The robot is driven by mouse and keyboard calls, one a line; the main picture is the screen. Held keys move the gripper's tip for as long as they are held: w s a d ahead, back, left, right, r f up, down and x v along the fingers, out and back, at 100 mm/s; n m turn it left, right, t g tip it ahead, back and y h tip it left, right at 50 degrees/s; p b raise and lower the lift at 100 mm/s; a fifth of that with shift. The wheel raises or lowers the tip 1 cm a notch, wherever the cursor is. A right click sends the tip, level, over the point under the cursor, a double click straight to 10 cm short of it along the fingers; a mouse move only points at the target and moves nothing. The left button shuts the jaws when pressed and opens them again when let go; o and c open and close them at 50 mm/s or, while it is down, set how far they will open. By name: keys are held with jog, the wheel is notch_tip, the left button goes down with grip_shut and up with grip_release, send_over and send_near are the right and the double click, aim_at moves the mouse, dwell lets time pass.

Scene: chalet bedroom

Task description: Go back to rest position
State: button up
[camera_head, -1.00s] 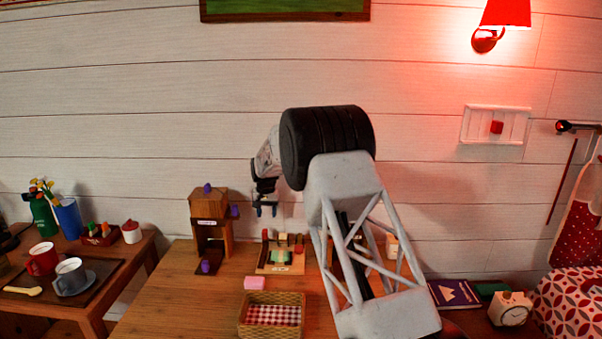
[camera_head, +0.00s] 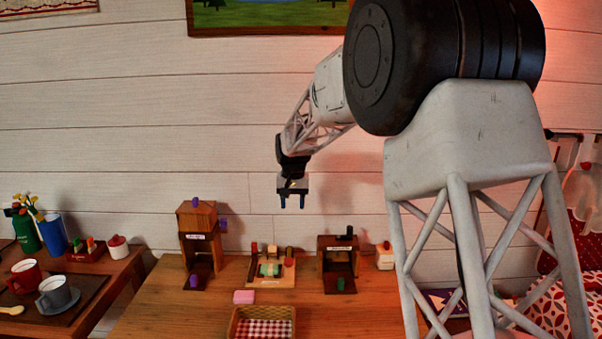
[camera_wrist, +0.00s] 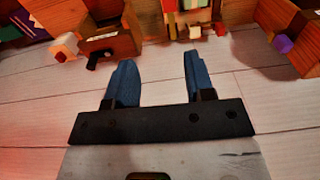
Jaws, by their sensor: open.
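My gripper (camera_head: 292,201) hangs in the air in front of the white plank wall, above the back of the wooden table (camera_head: 165,305). In the wrist view my gripper (camera_wrist: 155,80) also shows open and empty. My arm's large black joint and white lattice link fill the right half of the head view and hide part of the table and wall.
Below stand a tall wooden box (camera_head: 199,240), a board with coloured blocks (camera_head: 272,284), another wooden box (camera_head: 338,245), a pink block (camera_head: 244,297) and a basket (camera_head: 236,325). A side table with mugs (camera_head: 54,292) is left. The air around the gripper is clear.

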jog(key=s+d+r, duration=0.3)
jog(key=s+d, duration=0.2)
jog(key=s, duration=0.4)
jog(key=s+d+r+t, duration=0.1)
jog(key=s+d+r, duration=0.25)
jog(key=s, duration=0.55)
jog(key=s+d+r, duration=0.2)
jog(key=s+d, duration=0.4)
jog(key=s, duration=0.3)
jog(key=s+d+f, duration=0.2)
jog(key=s, duration=0.7)
jog(key=s+d+f, duration=0.2)
jog(key=s, duration=0.8)
jog(key=s+d+f, duration=0.2)
jog(key=s, duration=0.7)
jog(key=shift+s+d+f+t, duration=0.15)
jog(key=shift+s+d+t, duration=0.15)
jog(key=shift+s+t, duration=0.1)
